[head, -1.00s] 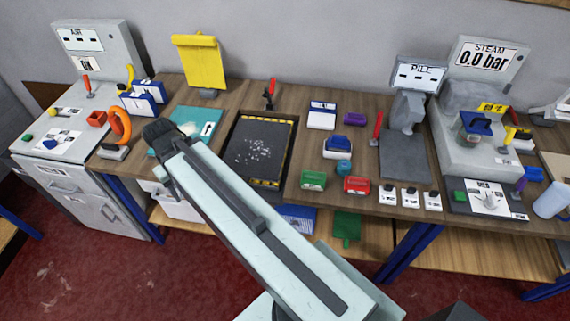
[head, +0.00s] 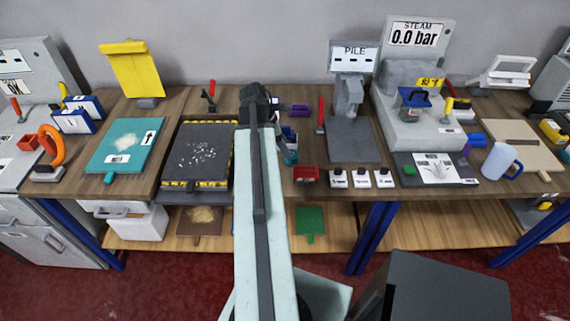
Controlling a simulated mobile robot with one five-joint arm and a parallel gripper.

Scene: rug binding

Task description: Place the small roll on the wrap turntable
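My gripper (head: 256,97) is the dark end of my pale arm, over the middle of the bench near its back. Its fingers are too small and dark to tell whether they are open or shut, and I see nothing clearly held. No wrap turntable can be clearly identified. My arm covers part of the bench middle.
A black framed tray (head: 205,158) and teal board (head: 127,145) lie left of my arm. A red block (head: 306,174), grey PILE stand (head: 350,140), STEAM unit (head: 425,125) and light-blue mug (head: 500,161) are right. A beige board (head: 515,145) lies far right.

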